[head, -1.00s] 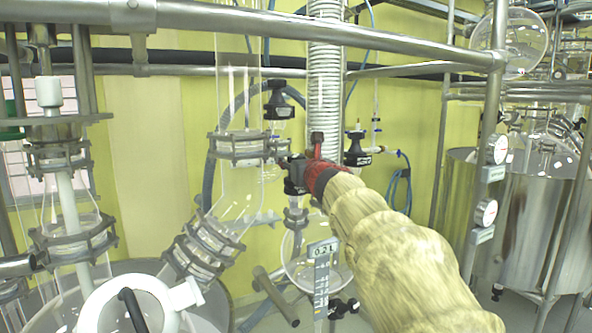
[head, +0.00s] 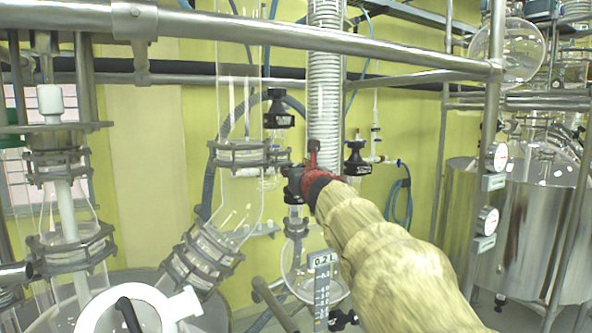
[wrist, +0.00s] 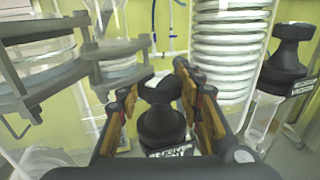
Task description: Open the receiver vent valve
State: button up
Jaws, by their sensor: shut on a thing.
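My gripper (head: 296,180) is at a black valve in the middle of the head view, above the round glass receiver (head: 300,285). The wrist view shows its two fingers (wrist: 157,88) on either side of the black valve knob (wrist: 160,95), shut on it.
Another black-topped valve (head: 357,158) stands close to the right, also seen in the wrist view (wrist: 288,60). A third (head: 278,110) hangs above. A coiled glass condenser (wrist: 228,45) is behind. Clamped glass pipework (head: 238,153) is close on the left. A steel rail (head: 330,45) crosses above.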

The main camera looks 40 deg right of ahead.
jog(key=shift+y+p, duration=0.3)
jog(key=shift+p, duration=0.05)
jog(key=shift+d+r+n+t+y+p, duration=0.15)
jog(key=shift+n+t+y+p, duration=0.15)
jog(key=shift+n+y+p, duration=0.15)
jog(key=n+y+p, duration=0.1)
jog(key=y, duration=0.1)
jog(key=n+t+y+p, duration=0.1)
jog(key=n+y+p, duration=0.1)
jog(key=y, duration=0.1)
jog(key=shift+n, duration=0.25)
jog(key=n+y+p, duration=0.3)
jog(key=y+p, duration=0.1)
jog(key=y, duration=0.1)
jog(key=shift+n+y+p, duration=0.5)
jog(key=shift+y+p, duration=0.05)
jog(key=shift+y, duration=0.1)
jog(key=shift+a, duration=0.2)
jog(key=o, duration=1)
jog(key=shift+c, duration=0.2)
